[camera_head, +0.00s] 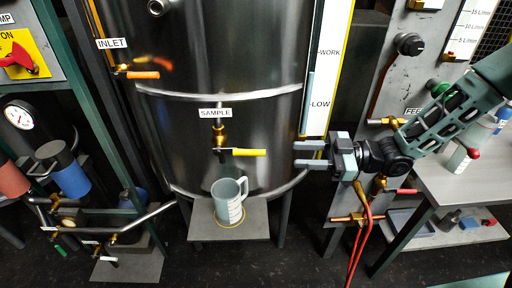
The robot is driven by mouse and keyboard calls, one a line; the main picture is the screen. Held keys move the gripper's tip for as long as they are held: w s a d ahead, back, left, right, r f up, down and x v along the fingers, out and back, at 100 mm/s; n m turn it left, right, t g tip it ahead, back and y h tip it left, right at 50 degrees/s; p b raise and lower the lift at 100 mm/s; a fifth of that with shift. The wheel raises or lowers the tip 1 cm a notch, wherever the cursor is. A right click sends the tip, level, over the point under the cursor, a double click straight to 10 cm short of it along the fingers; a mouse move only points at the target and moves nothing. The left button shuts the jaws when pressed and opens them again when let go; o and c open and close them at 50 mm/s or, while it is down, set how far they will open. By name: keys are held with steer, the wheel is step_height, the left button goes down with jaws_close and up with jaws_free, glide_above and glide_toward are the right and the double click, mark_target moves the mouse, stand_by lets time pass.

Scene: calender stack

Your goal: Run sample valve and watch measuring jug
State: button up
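The sample valve (220,138) is a brass tap under the SAMPLE label on the front of the dark steel tank. Its yellow lever (249,152) points sideways to the right. The measuring jug (229,200) is pale grey with markings and a handle on its right. It stands upright on a small grey shelf (203,226), inside a yellow ring and below the tap. I cannot see any liquid in it or a stream from the tap. My gripper (297,155) is right of the yellow lever, apart from it, with its two fingers spread and empty, pointing left.
The steel tank (180,120) fills the middle. An INLET valve with an orange lever (142,75) is at upper left. A level scale (326,70) marked WORK and LOW stands right of the tank. Red hoses (359,240) hang below my arm. A side table (470,180) is at right.

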steer(key=p, duration=0.2)
glide_toward(229, 152)
steer(key=a, duration=0.4)
steer(key=shift+w+a, duration=0.1)
steer(key=shift+w, duration=0.05)
jaws_close()
